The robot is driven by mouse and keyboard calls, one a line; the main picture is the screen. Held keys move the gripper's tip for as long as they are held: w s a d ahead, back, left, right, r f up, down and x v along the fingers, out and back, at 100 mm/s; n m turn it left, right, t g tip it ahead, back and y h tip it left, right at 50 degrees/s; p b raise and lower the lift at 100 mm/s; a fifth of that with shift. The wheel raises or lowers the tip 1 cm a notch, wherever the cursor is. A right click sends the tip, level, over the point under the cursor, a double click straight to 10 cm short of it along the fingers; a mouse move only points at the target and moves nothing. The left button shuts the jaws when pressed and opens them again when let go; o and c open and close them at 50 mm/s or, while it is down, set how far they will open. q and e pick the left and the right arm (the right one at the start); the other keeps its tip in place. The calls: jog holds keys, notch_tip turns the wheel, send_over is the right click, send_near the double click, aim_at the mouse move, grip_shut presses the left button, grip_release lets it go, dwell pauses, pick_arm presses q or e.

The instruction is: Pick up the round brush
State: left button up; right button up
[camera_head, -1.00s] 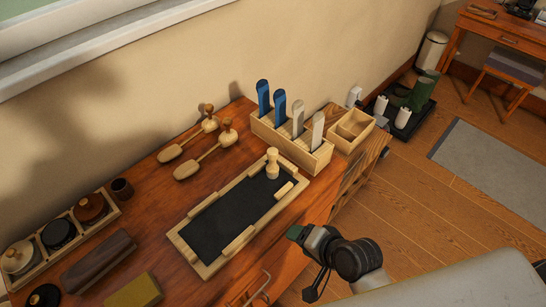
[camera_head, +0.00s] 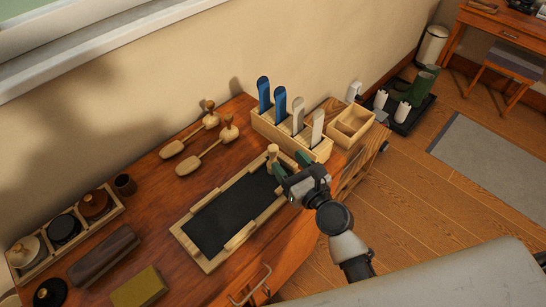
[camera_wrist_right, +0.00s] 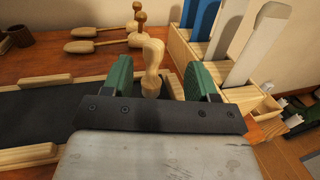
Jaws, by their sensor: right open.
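The round brush (camera_head: 272,155) is a light wooden piece with a rounded knob handle. It stands upright at the far right end of the black mat in the wooden-framed tray (camera_head: 225,222). My right gripper (camera_head: 291,166) is open beside the brush, with its green fingers pointing towards it. In the right wrist view the brush (camera_wrist_right: 152,66) stands between the two green fingers (camera_wrist_right: 158,80), seemingly just beyond or between their tips; contact cannot be told. Its lower end is partly hidden by the gripper. My left gripper is not in view.
A wooden rack (camera_head: 290,138) with several blue and white upright pieces stands close behind the brush. A wooden box (camera_head: 350,128) is to its right. Two wooden shoe trees (camera_head: 207,158) lie at the left rear. A brown roll (camera_head: 103,257) and yellow block (camera_head: 140,288) lie near front left.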

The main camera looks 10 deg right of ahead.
aim_at(276, 152)
jog(key=x, duration=0.3)
jog(key=a+p+x, duration=0.1)
jog(key=x, duration=0.1)
jog(key=shift+w+a+r, duration=0.1)
jog(key=shift+w+r, duration=0.05)
jog(key=shift+w, duration=0.1)
jog(key=shift+w+a, duration=0.1)
jog(key=shift+w, duration=0.25)
jog(key=shift+s, duration=0.1)
jog(key=shift+c, duration=0.3)
jog(key=c, duration=0.9)
